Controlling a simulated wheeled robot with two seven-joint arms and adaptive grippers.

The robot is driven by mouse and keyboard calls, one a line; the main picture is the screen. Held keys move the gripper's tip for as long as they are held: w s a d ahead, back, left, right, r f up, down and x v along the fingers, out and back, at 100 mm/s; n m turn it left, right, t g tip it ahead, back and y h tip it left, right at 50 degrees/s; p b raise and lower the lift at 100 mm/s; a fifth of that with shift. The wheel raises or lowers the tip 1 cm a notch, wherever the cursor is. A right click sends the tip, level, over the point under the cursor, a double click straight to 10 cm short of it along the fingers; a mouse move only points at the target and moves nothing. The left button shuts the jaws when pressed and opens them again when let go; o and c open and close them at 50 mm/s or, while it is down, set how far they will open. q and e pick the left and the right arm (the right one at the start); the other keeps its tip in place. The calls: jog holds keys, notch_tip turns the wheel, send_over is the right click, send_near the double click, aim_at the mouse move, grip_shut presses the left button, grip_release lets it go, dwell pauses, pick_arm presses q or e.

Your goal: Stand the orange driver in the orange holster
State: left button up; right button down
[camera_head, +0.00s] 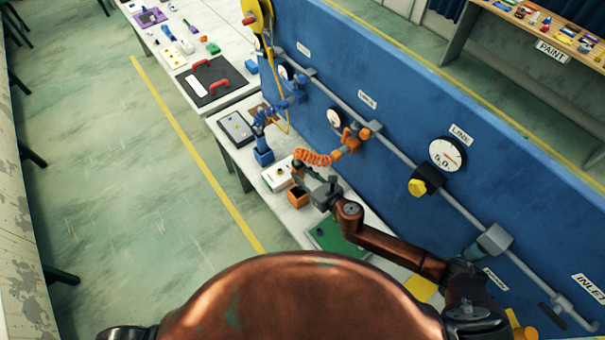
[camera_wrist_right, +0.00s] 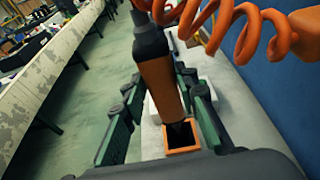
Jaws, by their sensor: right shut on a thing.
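The orange driver (camera_wrist_right: 160,82) has an orange body and a dark top; in the head view only its dark part (camera_head: 298,171) shows clearly. My right gripper (camera_wrist_right: 157,108) is shut on its body and holds it close to upright, slightly tilted in the wrist view. The orange holster (camera_wrist_right: 182,150) is a small square open box just below the driver's lower end. In the head view the holster (camera_head: 297,201) stands on the bench beside my right gripper (camera_head: 307,183). I cannot tell whether the driver's tip is inside the holster mouth. My left gripper is not in view.
An orange coiled hose (camera_head: 313,157) runs from the driver to a fitting on the blue panel (camera_head: 400,120). A blue driver (camera_head: 262,140) stands farther along the bench. A white box (camera_head: 276,178) sits beside the holster, and a green board (camera_head: 328,236) lies nearer.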

notch_tip(320, 180, down, 4)
jog(key=b, duration=0.3)
jog(key=shift+r, duration=0.1)
dwell(1.4)
dwell(0.4)
